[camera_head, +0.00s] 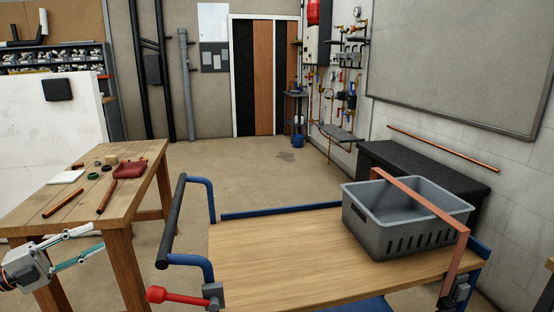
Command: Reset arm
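My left gripper (97,239) comes in at the lower left, in front of the near end of the wooden workbench. Its two fingers point right and stand apart, with nothing visible between them. It looks clear of the copper pipe pieces on the bench. My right gripper and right arm do not show.
The wooden workbench (40,201) holds copper pipes (63,202), a red cloth (130,169) and small fittings. A wood-topped cart (260,261) with a blue handle carries a grey crate (392,239). A red lever (175,297) sits at its front. Open floor lies beyond.

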